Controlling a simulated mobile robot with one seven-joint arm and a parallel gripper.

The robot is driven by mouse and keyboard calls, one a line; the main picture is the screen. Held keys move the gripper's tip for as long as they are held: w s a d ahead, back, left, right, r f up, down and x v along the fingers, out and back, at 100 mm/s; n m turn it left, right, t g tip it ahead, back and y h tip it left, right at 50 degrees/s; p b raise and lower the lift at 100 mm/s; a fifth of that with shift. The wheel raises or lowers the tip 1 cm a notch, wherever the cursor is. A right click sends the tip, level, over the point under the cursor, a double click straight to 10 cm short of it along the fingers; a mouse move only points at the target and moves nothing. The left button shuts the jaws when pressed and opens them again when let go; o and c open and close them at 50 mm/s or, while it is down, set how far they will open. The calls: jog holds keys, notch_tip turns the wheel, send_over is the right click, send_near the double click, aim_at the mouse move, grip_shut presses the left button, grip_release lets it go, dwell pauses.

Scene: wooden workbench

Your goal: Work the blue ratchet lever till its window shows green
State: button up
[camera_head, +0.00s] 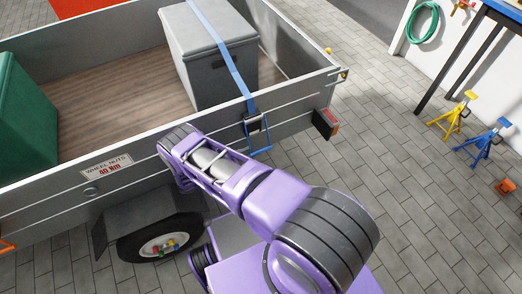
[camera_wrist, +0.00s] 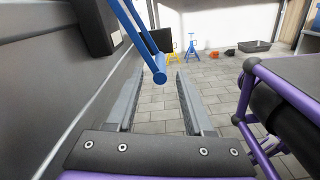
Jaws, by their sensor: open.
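The blue ratchet lever (camera_head: 260,150) hangs low on the outside of the grey trailer wall, below the dark ratchet body (camera_head: 255,124). In the wrist view the lever (camera_wrist: 139,42) slants down from the dark ratchet housing (camera_wrist: 95,24) to a rounded blue end. That end appears between the tips of my gripper (camera_wrist: 165,76), whose two grey fingers stand apart with nothing clamped. I cannot tell whether either finger touches the lever. In the head view my arm hides the gripper. I cannot make out the window or its colour.
A blue strap (camera_head: 219,42) runs from the ratchet over a grey box (camera_head: 200,68) in the trailer. The trailer wall (camera_wrist: 40,90) is close on my left in the wrist view. Yellow (camera_head: 456,115) and blue stands (camera_head: 487,143) are far right. Paving between is clear.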

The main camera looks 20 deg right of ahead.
aim_at(270, 147)
jog(key=d, duration=0.6)
jog(key=shift+w+d, duration=0.15)
jog(key=shift+c, duration=0.2)
grip_shut()
dwell(1.1)
